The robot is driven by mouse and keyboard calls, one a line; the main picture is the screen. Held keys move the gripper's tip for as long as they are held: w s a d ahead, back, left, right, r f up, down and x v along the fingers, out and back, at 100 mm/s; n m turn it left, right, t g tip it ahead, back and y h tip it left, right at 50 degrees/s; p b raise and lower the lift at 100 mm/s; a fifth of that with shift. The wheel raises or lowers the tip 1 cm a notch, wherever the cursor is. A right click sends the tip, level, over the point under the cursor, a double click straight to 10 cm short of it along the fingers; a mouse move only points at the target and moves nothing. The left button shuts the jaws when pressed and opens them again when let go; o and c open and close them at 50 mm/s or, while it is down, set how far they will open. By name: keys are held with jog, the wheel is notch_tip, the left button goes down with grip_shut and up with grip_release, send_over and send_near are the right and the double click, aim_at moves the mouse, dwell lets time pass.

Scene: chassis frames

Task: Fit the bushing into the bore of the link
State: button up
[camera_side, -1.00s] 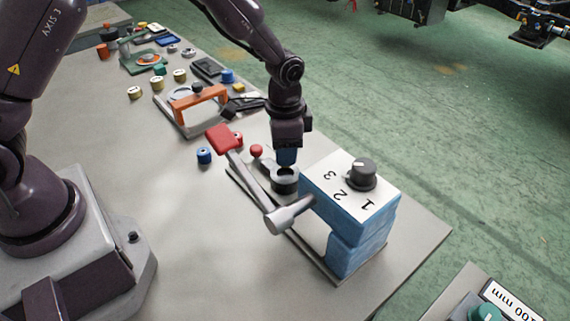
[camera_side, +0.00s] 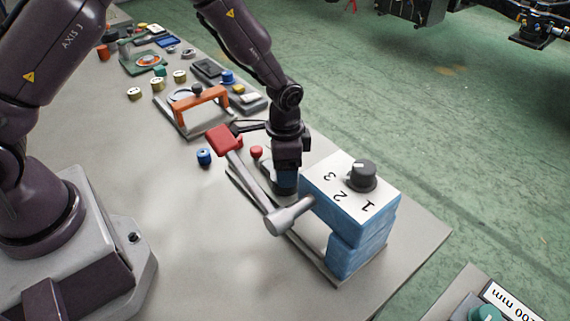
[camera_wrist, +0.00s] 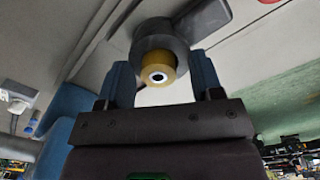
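A lever with a red handle (camera_side: 223,140) slants close in front of my gripper. A blue block with a black knob (camera_side: 362,175) stands just right of it. The bench front is clear.

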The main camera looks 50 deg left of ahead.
jog(key=shift+r, duration=0.15)
jog(key=s+a+r+n+t, duration=0.15)
jog(key=s+r, duration=0.25)
jog(key=r, duration=0.8)
jog(key=s+a+r+n+t, duration=0.15)
jog(key=s+r, duration=0.25)
jog(key=r, duration=0.8)
jog(key=s+a+r+n+t, duration=0.1)
jog(key=s+r, duration=0.1)
jog(key=s, duration=0.4)
jog(key=s+a+r+n+t, duration=0.1)
jog(key=s+a+r+n, duration=0.1)
jog(key=s, duration=0.5)
jog(key=shift+s+r+t, duration=0.15)
jog(key=shift+r+t, duration=0.15)
jog(key=shift+r, duration=0.05)
jog(key=shift+c, duration=0.3)
